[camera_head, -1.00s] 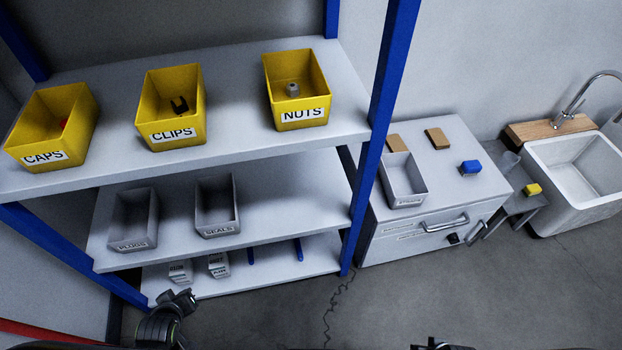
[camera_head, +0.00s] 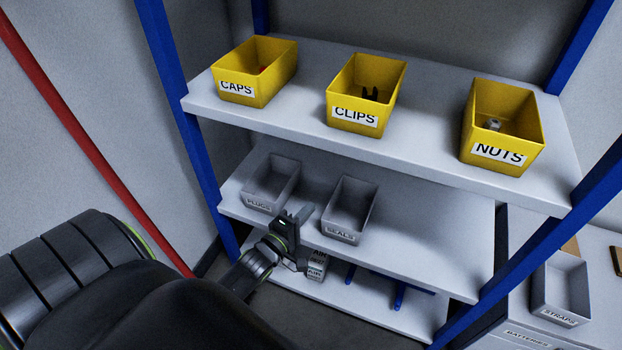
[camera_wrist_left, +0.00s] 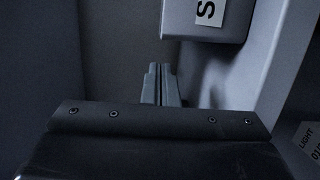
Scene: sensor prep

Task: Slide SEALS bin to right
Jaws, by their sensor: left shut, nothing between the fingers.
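The grey SEALS bin (camera_head: 349,211) stands on the middle shelf, to the right of the grey PLUGS bin (camera_head: 270,185). My left gripper (camera_head: 303,214) is shut and empty at the shelf's front, near the gap between the two bins. In the left wrist view the shut fingers (camera_wrist_left: 160,84) point forward, just left of a grey bin (camera_wrist_left: 207,22) whose label shows an S. I cannot tell whether they touch it. My right gripper is not in view.
The middle shelf (camera_head: 430,230) is bare to the right of the SEALS bin. Yellow CAPS, CLIPS and NUTS bins (camera_head: 503,128) stand on the upper shelf. Blue uprights (camera_head: 180,120) flank the shelves. A labelled box (camera_head: 315,265) is on the lowest shelf below.

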